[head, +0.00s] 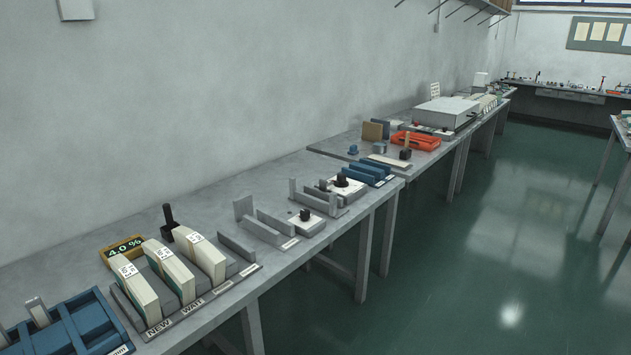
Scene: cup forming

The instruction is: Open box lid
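Neither of my grippers shows in the head view. A large pale box-like thing (445,111) with a flat, closed-looking top sits on the far table; I cannot tell if this is the box with the lid. Several upright white boxes with printed labels stand in a grey rack on the near table; one is the middle white box (168,270). The rack's front edge has labels, among them "NEW" and "WAIT". No open lid is clearly visible.
A blue tray (75,328) is at the lower left, cut off by the frame. Grey fixtures (262,225) and a blue block (370,173) lie farther along. An orange tray (416,140) is beyond. The green floor (480,270) at right is clear.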

